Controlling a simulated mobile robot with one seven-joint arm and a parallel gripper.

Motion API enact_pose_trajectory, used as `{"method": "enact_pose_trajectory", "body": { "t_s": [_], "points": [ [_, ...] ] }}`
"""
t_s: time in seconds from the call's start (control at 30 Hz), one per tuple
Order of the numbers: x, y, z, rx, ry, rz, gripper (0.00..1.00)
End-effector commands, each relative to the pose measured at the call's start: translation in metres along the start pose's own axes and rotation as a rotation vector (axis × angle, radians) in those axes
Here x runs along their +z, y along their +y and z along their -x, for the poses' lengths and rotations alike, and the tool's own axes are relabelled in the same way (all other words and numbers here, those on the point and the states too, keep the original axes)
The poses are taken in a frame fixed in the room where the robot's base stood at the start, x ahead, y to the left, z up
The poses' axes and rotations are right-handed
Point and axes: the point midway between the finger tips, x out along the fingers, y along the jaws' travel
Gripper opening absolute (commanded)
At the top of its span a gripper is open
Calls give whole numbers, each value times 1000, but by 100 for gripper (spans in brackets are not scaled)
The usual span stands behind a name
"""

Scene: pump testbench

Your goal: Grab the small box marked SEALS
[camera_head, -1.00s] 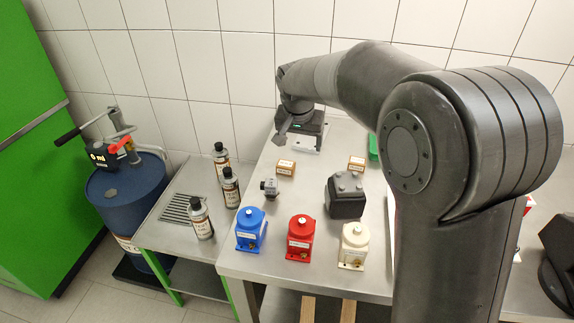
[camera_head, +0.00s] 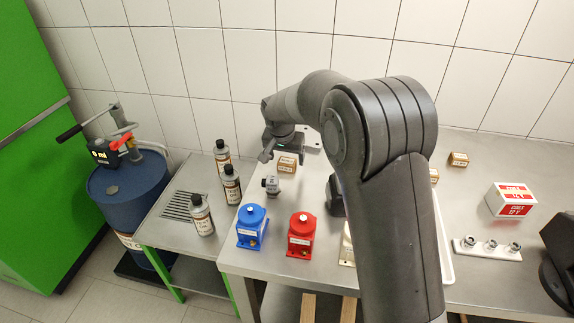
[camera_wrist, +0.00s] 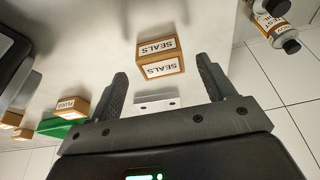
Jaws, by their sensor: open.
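The small tan box marked SEALS (camera_wrist: 160,58) sits on the metal table between and just beyond the two fingertips in the wrist view. It also shows in the head view (camera_head: 287,164), at the back left of the table beside my gripper. My gripper (camera_wrist: 160,82) is open and empty, with a finger on either side of the line to the box. The fingers look apart from the box. In the head view the fingertips are hard to make out.
A box marked PLUGS (camera_wrist: 72,107) and a green object (camera_wrist: 62,128) lie left in the wrist view. A grey fitting (camera_head: 271,185), a blue pump (camera_head: 251,226) and a red pump (camera_head: 301,234) stand nearer the front. Bottles (camera_head: 231,185) stand on the side table.

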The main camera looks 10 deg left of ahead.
Motion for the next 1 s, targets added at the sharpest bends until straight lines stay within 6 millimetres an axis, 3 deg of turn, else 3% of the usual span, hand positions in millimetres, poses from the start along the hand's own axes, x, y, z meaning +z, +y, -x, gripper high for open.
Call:
{"method": "enact_pose_trajectory", "body": {
  "t_s": [0.2,0.43,1.0],
  "points": [
    [-1,-1,-31,1,-1,0,75],
    [-1,-1,-32,0,0,0,75],
    [-1,-1,-32,0,0,0,29]
  ]
}}
